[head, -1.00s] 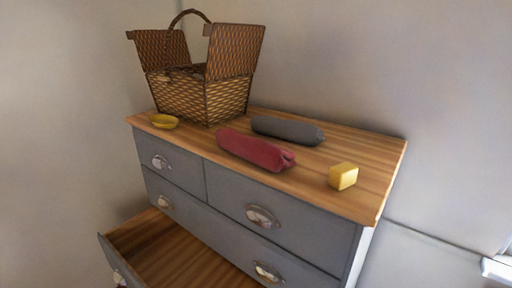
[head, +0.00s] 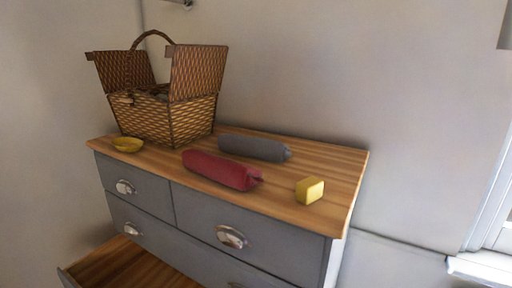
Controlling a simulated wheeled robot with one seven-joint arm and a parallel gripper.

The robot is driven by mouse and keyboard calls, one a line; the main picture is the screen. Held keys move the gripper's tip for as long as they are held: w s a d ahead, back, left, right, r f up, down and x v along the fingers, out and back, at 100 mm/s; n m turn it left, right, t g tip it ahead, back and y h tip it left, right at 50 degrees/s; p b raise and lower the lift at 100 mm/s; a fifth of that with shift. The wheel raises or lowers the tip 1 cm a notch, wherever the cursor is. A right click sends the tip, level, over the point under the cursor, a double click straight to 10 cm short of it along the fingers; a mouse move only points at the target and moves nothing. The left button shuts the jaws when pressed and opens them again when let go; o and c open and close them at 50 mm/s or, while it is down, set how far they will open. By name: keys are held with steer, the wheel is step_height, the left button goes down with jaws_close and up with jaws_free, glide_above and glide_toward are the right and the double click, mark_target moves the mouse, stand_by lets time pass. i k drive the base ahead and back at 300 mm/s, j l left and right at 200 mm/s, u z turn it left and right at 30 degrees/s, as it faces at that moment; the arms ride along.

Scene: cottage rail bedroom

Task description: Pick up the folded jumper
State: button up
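No gripper of mine shows in the head view. A red rolled soft bundle (head: 220,170) lies on the wooden top of a grey chest of drawers (head: 215,195), near its front edge. A dark grey rolled bundle (head: 253,149) lies just behind it, roughly parallel. Both look like rolled cloth; I cannot tell which, if either, is the folded jumper. The inside of the wicker basket is mostly hidden.
An open wicker basket (head: 170,118) with raised lids stands at the back left of the top. A lower drawer (head: 130,268) is pulled out at the left. A window sill (head: 482,268) is at the right.

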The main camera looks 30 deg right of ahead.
mark_target(261, 149)
steer(key=i+l+z, duration=0.25)
steer(key=z, duration=0.15)
steer(key=i+l+z, duration=0.1)
steer(key=i+z, duration=0.25)
